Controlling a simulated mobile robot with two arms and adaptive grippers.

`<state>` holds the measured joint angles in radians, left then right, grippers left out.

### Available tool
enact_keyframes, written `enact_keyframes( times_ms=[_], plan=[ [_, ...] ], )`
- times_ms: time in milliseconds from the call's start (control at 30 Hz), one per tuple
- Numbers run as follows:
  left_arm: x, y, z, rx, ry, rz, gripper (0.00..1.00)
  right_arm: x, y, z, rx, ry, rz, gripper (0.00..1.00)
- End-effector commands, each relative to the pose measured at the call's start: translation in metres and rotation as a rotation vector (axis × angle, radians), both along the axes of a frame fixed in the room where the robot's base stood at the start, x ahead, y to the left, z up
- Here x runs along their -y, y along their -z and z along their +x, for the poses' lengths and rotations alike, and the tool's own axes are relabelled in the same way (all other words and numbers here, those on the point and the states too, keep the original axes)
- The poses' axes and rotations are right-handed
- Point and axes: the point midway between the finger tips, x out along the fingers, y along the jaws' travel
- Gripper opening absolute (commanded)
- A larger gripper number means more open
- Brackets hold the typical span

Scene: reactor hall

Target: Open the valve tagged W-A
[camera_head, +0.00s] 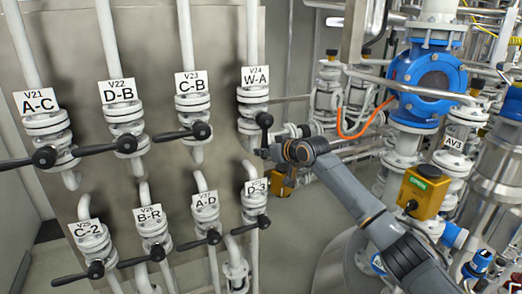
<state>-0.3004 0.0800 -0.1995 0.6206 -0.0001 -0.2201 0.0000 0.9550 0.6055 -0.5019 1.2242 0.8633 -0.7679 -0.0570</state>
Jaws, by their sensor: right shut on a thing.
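The valve tagged W-A (253,96) is the rightmost of the upper row on the steel panel, with a white tag reading V24 W-A (255,77). Its black lever (264,133) points down from its round hub, roughly along the vertical pipe. My right gripper (266,153) comes in from the lower right and is shut on the lower end of this lever. The fingertips are small and partly hidden, so the exact grip does not show. My left gripper is not in view.
Valves A-C (47,122), D-B (124,114) and C-B (194,104) stand to the left, levers crosswise. Valve D-3 (254,203) is close below the gripper. A yellow box (422,192) and blue-flanged piping (427,82) stand at right.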

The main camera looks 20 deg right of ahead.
Motion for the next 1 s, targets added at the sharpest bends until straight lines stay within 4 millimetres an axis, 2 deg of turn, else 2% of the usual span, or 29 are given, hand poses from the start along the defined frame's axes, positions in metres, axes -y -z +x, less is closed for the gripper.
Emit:
enact_keyframes(
  times_ms=[33,400,433,533,867,1000],
  plan=[
    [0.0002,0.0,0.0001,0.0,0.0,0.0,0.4,0.0036,0.006,-0.0009,-0.013,0.005,-0.007,0.0],
    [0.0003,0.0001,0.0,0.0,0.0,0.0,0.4,0.0031,0.0053,-0.0007,-0.01,0.005,-0.008,0.0],
    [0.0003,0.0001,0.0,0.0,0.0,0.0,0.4,0.0031,0.0053,-0.0007,-0.011,0.005,-0.007,0.24],
    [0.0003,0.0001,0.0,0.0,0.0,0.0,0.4,0.0025,0.0039,-0.0006,-0.008,0.004,-0.006,0.44],
    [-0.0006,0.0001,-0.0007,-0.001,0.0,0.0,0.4,0.0014,0.0004,-0.0011,-0.001,0.001,-0.004,0.44],
    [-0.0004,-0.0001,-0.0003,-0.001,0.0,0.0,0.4,0.0043,-0.0031,-0.0096,-0.001,0.001,-0.005,0.44]
  ],
)
